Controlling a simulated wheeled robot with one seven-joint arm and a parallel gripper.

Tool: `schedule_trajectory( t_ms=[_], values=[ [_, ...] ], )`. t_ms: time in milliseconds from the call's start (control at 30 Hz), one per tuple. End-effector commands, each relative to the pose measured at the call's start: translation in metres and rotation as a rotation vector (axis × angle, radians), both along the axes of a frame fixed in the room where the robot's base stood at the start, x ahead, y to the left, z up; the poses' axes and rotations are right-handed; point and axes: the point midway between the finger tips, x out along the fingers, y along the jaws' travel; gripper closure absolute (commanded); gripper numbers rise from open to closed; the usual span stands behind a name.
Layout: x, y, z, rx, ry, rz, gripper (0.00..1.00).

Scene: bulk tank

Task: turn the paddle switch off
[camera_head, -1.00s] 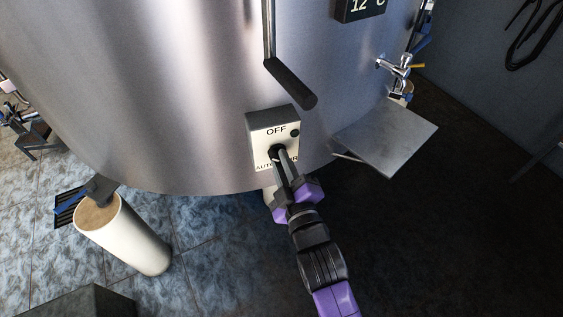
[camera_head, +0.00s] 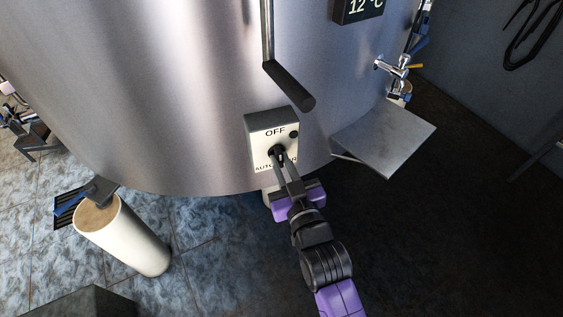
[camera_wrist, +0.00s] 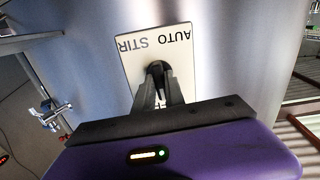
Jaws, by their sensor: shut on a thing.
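The switch box (camera_head: 256,150) is fixed low on the steel tank, with a pale face marked OFF at the top and AUTO and STIR along the bottom. Its dark paddle (camera_head: 278,149) is at the middle of the face. My gripper (camera_head: 280,158) is shut on the paddle from below and in front, its fingers hiding part of it and of the lower lettering. In the wrist view the paddle (camera_wrist: 157,68) is between the fingertips (camera_wrist: 158,84), and AUTO STIR reads upside down. I cannot tell which mark the paddle points to.
A dark-gripped lever (camera_head: 289,85) hangs just above the box. A metal shelf (camera_head: 385,138) juts out to the right, below a tap (camera_head: 398,66). A white cylinder (camera_head: 125,236) stands at the lower left. The floor at the lower right is dark and open.

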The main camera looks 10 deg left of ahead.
Motion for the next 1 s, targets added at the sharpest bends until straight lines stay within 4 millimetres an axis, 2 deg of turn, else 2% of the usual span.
schedule_trajectory(
  t_ms=[667,700,800,1000],
  values=[
    [-0.0006,-0.0004,-0.0024,0.054,0.029,0.000,1.00],
    [-0.0006,-0.0003,-0.0025,0.054,0.029,0.000,0.80],
    [-0.0005,-0.0003,-0.0020,0.053,0.028,0.000,0.64],
    [-0.0002,-0.0003,-0.0010,0.054,0.026,0.000,0.64]
  ],
)
